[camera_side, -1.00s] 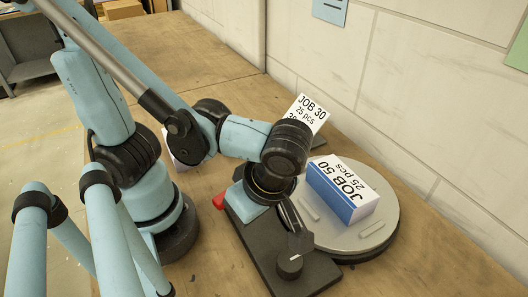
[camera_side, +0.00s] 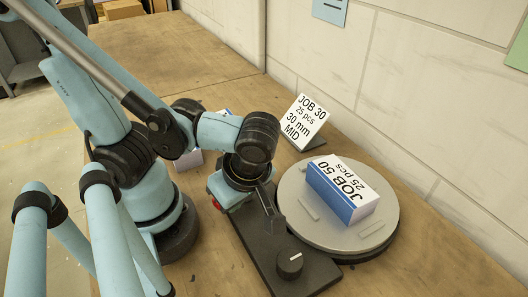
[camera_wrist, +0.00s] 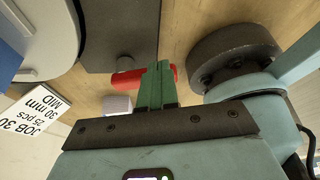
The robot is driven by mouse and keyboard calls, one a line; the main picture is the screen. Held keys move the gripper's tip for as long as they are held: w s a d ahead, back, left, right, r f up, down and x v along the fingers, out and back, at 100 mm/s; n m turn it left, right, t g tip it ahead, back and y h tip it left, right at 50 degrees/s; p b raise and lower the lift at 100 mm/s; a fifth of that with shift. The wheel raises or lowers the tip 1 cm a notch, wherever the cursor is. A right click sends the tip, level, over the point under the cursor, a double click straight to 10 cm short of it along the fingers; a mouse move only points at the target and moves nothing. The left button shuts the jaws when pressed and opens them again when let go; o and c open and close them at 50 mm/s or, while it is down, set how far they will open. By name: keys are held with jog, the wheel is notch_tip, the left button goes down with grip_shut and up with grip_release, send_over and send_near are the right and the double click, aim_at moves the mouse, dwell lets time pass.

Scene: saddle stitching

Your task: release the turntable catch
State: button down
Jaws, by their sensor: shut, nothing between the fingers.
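The turntable (camera_side: 292,200) is a pale grey disc in the side view, with a blue and white box marked JOB 50 on it. A dark base plate (camera_side: 262,243) lies beside it. The red catch handle (camera_wrist: 128,82) shows at the plate's edge in the wrist view; in the side view only slivers of red show beside my gripper. My gripper (camera_wrist: 158,68) has its green fingers closed together and empty. They overlap the red handle in the wrist view; whether they touch it I cannot tell. My wrist hides the fingertips in the side view.
A black knob (camera_side: 290,263) stands on the plate's near end. A JOB 30 card (camera_side: 304,122) stands behind the turntable, near the wall. A small white box (camera_side: 188,160) sits behind my arm; it also shows in the wrist view (camera_wrist: 117,105). The bench behind is clear.

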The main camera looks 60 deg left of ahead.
jog(key=shift+s+a+m+t, duration=0.3)
jog(key=shift+a+m, duration=0.05)
jog(key=shift+m, duration=0.45)
jog(key=shift+s+a+m+t, duration=0.3)
jog(key=shift+a+m, duration=0.05)
jog(key=shift+m, duration=0.45)
jog(key=shift+d, duration=0.15)
jog(key=shift+w+d, duration=0.1)
jog(key=shift+d, duration=1.6)
jog(key=shift+d+r, duration=0.1)
jog(key=shift+d, duration=0.2)
jog(key=v, duration=0.9)
jog(key=w+a+f+m+t+h, duration=0.1)
jog(key=w+a+m+t+h, duration=0.3)
jog(key=w+a+m, duration=0.9)
jog(key=w+m+t, duration=0.3)
jog(key=m, duration=0.1)
jog(key=shift+f+m, duration=0.15)
jog(key=shift+m, duration=0.15)
